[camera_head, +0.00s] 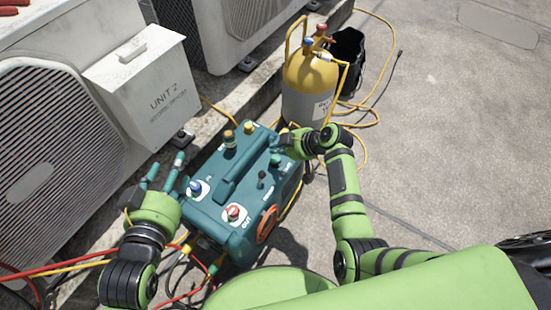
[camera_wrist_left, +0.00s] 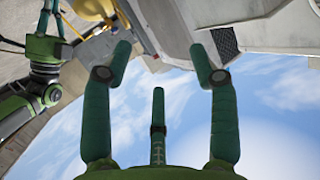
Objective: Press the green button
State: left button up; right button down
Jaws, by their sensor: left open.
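A teal machine (camera_head: 225,183) with a carrying handle stands on the ground in the middle of the head view. On its top, a small green cap (camera_head: 276,160) that looks like the green button sits near the right side, beside a black lever (camera_head: 261,176). My right gripper (camera_head: 281,143) is just behind the green cap, close above the machine; its fingers are small and partly hidden, and contact is unclear. My left gripper (camera_head: 164,172) is left of the machine, open and empty, fingers pointing away from me. The left wrist view shows its spread fingers (camera_wrist_left: 160,62).
The machine also carries a blue knob (camera_head: 195,187) and a red knob (camera_head: 233,212). A yellow cylinder (camera_head: 311,78) with hoses stands behind it. Condenser units (camera_head: 50,150) and a grey box (camera_head: 150,85) line the left. Hoses lie at lower left. Open concrete (camera_head: 440,130) is at right.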

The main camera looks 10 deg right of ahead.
aim_at(273, 158)
notch_tip(273, 158, down, 2)
jog(key=shift+f+b, duration=0.25)
jog(key=shift+b, duration=0.65)
pick_arm(q)
jog(key=d+r+t+h, duration=0.1)
jog(key=r+t+h, duration=0.1)
jog(key=r, duration=0.4)
jog(key=d+r+m+t+h, duration=0.1)
jog(key=d+r+t+h, duration=0.1)
jog(key=r+t, duration=0.2)
jog(key=shift+s+d+r, duration=0.15)
jog(key=shift+s+r, duration=0.3)
jog(key=shift+r, duration=0.4)
pick_arm(e)
jog(key=shift+f, duration=0.1)
pick_arm(q)
jog(key=shift+f, duration=0.1)
jog(key=shift+f+b, duration=0.15)
jog(key=shift+b, duration=0.15)
pick_arm(e)
jog(key=shift+f, duration=0.4)
pick_arm(q)
jog(key=shift+f+b, duration=0.6)
pick_arm(e)
jog(key=shift+f, duration=0.85)
pick_arm(q)
jog(key=shift+r+p, duration=1.2)
jog(key=shift+p, duration=0.05)
pick_arm(e)
jog(key=shift+r, duration=1.25)
